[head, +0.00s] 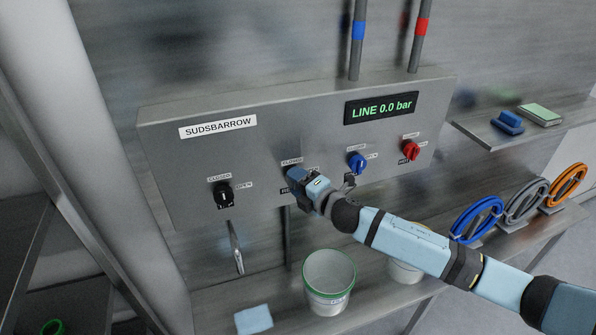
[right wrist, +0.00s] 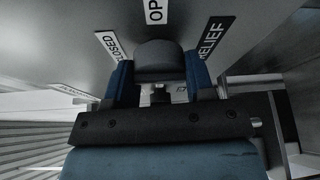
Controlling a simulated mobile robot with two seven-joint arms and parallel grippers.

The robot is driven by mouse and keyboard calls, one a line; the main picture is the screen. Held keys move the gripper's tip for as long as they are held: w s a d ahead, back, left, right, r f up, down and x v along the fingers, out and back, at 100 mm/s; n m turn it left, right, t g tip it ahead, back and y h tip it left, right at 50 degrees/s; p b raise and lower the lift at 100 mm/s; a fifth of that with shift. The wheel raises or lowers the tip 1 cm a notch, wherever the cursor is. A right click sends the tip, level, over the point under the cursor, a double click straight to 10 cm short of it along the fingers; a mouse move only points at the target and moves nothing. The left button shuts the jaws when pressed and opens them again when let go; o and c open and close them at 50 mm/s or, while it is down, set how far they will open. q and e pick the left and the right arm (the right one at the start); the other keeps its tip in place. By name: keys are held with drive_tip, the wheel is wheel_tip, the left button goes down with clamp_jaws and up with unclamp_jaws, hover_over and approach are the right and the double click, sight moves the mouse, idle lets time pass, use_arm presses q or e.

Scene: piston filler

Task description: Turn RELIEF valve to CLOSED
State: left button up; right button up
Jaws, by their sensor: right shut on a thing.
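The grey panel (head: 165,150) carries a row of valve knobs. The RELIEF valve knob (right wrist: 158,58) is dark and rounded in the right wrist view. Around it are a RELIEF label (right wrist: 214,38), a CLOSED label (right wrist: 112,47) and a partly cut-off OPEN label (right wrist: 156,10). My right gripper (right wrist: 160,72) is shut on this knob, one blue finger on each side. In the head view, my right gripper (head: 294,177) covers the knob, below its CLOSED label (head: 292,162). I cannot tell which way the knob points. My left gripper is not in view.
Other knobs are black (head: 223,195), blue (head: 357,163) and red (head: 411,150). The display (head: 381,108) reads LINE 0.0 bar. A nozzle (head: 236,247) hangs below. A white bucket (head: 329,282), a blue cloth (head: 253,320) and coiled hoses (head: 476,220) are on the bench.

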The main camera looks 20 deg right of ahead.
drive_tip(key=shift+r+n+p, duration=0.1)
drive_tip(key=shift+n+p, duration=0.4)
drive_tip(key=shift+p, duration=0.05)
drive_tip(key=o, duration=0.9)
